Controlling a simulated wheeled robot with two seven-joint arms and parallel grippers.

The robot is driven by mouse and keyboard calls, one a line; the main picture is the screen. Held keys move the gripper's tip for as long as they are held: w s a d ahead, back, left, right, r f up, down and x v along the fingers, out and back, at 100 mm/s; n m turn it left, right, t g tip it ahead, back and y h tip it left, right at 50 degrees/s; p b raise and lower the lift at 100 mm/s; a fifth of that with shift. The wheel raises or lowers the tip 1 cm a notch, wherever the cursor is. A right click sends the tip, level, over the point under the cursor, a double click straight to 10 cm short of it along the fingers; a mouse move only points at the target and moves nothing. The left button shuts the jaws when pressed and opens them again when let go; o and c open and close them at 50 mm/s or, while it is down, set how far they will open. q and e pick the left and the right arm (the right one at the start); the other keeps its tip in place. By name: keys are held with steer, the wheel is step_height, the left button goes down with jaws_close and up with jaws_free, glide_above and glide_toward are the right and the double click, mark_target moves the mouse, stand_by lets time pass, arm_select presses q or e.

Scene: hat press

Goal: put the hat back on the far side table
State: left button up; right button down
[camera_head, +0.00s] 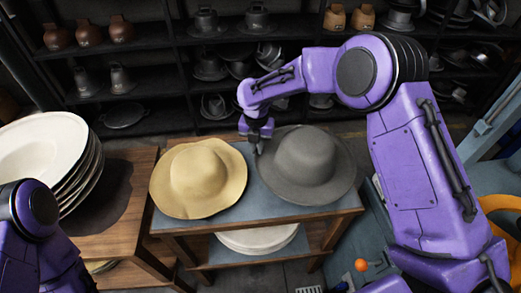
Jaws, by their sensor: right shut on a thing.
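A grey felt hat (305,158) is at the right part of a small wooden side table (258,207) with a blue-grey top. Its crown is up; I cannot tell whether its brim rests on the top or is slightly raised. A tan hat (198,178) lies to its left on the same table. My right gripper (258,147) is between the two hats at the back, shut on the left edge of the grey hat's brim. The fingertips are small and partly hidden. My left arm shows at the lower left, but its gripper is out of view.
A stack of white hat-like shapes (45,150) stands on a wooden table (120,205) at the left. Dark shelves (150,75) with metal moulds line the back. A blue-grey machine (370,235) with an orange knob (361,265) stands right of the side table.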

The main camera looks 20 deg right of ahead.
steer(key=w+f, duration=0.2)
steer(key=f, duration=0.1)
steer(key=shift+w+d+f+p, duration=0.25)
steer(key=shift+w+d+p, duration=0.1)
steer(key=shift+d, duration=0.05)
step_height(320, 180, down, 2)
steer(key=shift+s+f, duration=0.1)
steer(key=shift+f, duration=0.4)
steer(key=c, duration=1.2)
jaws_free()
steer(key=shift+r+p, duration=0.3)
steer(key=shift+r, duration=0.1)
step_height(320, 180, up, 12)
steer(key=shift+f+b, duration=0.2)
steer(key=shift+b, duration=0.9)
